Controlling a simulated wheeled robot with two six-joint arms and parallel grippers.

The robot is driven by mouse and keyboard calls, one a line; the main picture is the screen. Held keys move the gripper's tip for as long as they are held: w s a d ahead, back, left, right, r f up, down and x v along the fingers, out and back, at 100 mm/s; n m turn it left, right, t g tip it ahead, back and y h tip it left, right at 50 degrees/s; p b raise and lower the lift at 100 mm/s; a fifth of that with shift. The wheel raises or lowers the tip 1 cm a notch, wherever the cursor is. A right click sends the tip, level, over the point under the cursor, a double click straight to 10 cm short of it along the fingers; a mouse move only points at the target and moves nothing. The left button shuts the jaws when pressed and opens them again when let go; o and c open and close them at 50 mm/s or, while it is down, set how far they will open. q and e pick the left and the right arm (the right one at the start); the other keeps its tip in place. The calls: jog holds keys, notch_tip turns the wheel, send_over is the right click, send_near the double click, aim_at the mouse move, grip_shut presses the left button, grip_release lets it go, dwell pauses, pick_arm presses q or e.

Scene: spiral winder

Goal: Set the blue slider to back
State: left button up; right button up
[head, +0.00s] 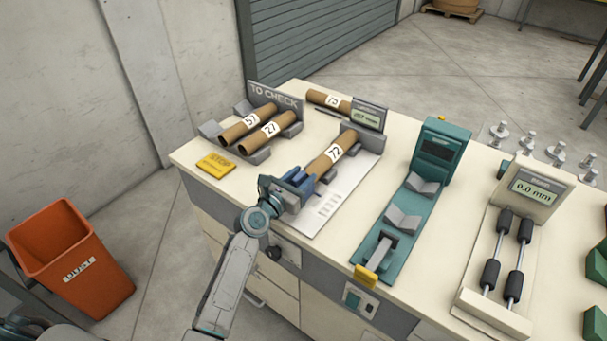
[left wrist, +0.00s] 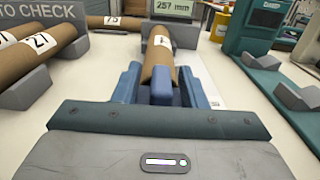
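A blue slider (left wrist: 162,86) stands at the near end of the length gauge, just in front of the tube marked 72 (head: 331,152). My left gripper (head: 298,183) reaches over this end of the gauge. In the left wrist view its two blue-grey fingers stand on either side of the slider, with narrow gaps seeming to show, so it looks open around it. In the head view the gripper largely hides the slider. The far end of the tube is by the gauge's grey end block (head: 349,138). The gauge display (left wrist: 174,8) reads 257 mm. My right gripper is not in view.
Tubes 57 (head: 247,121) and 27 (head: 268,131) lie in the TO CHECK rack on the left. Another tube (head: 329,100) lies behind. A teal gauge (head: 397,250) stands to the right. An orange bin (head: 72,265) is on the floor.

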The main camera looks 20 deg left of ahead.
aim_at(294, 184)
pick_arm(q)
jog(key=shift+w+d, duration=0.2)
jog(key=shift+w, duration=0.2)
grip_shut()
jog(key=shift+p+v, duration=0.7)
jog(key=shift+v, duration=1.3)
jog(key=shift+s+a, duration=0.1)
jog(key=shift+s, duration=0.25)
jog(key=shift+f, duration=0.15)
grip_release()
